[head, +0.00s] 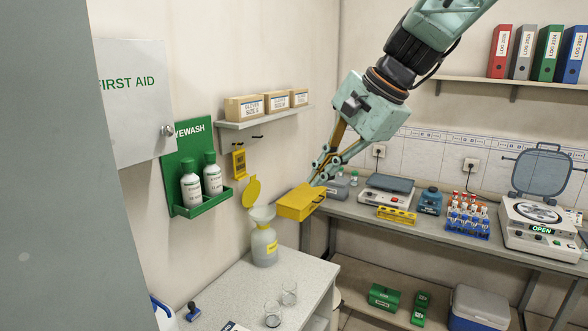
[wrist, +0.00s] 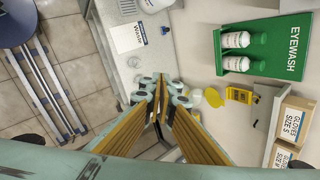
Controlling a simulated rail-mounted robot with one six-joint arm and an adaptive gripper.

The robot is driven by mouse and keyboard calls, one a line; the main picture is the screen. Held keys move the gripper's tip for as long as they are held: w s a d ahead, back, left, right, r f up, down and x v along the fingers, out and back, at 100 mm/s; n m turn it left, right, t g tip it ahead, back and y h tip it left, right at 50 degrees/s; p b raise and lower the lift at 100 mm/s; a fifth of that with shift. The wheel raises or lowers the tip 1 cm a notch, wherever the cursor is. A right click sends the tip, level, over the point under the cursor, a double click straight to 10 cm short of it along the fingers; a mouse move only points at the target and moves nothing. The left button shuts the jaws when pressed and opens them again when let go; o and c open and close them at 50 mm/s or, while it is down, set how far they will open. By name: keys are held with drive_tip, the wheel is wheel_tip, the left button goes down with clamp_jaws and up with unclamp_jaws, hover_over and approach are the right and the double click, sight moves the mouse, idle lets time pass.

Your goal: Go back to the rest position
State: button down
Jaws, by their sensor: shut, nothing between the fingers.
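My gripper (head: 318,181) is shut and empty. In the head view it hangs in the air at the centre, pointing down and left, with its tips by the upper right edge of a yellow box (head: 298,203). I cannot tell whether they touch. In the wrist view the closed fingers (wrist: 160,84) meet over the pale bench (wrist: 135,72), with nothing between them.
The eyewash station (head: 201,184) and a shelf of glove boxes (head: 262,106) are on the wall. The right bench holds a tube rack (head: 467,222) and an open centrifuge (head: 540,215).

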drive_tip(key=s+d+f+n+h+b, duration=0.1)
drive_tip(key=s+d+f+n+b, duration=0.1)
drive_tip(key=s, duration=1.1)
drive_tip(key=s+d+f+n+h+b, duration=0.1)
drive_tip(key=s+d+f+n, duration=0.3)
drive_tip(key=s, duration=0.9)
drive_tip(key=s+d+f+n+h+b, duration=0.2)
drive_tip(key=s+d+f, duration=0.4)
drive_tip(key=s+d, duration=0.3)
drive_tip(key=s+n+h, duration=0.1)
drive_tip(key=s+n, duration=0.1)
drive_tip(key=s, duration=0.2)
drive_tip(key=shift+s+b, duration=0.2)
drive_tip(key=shift+b, duration=0.15)
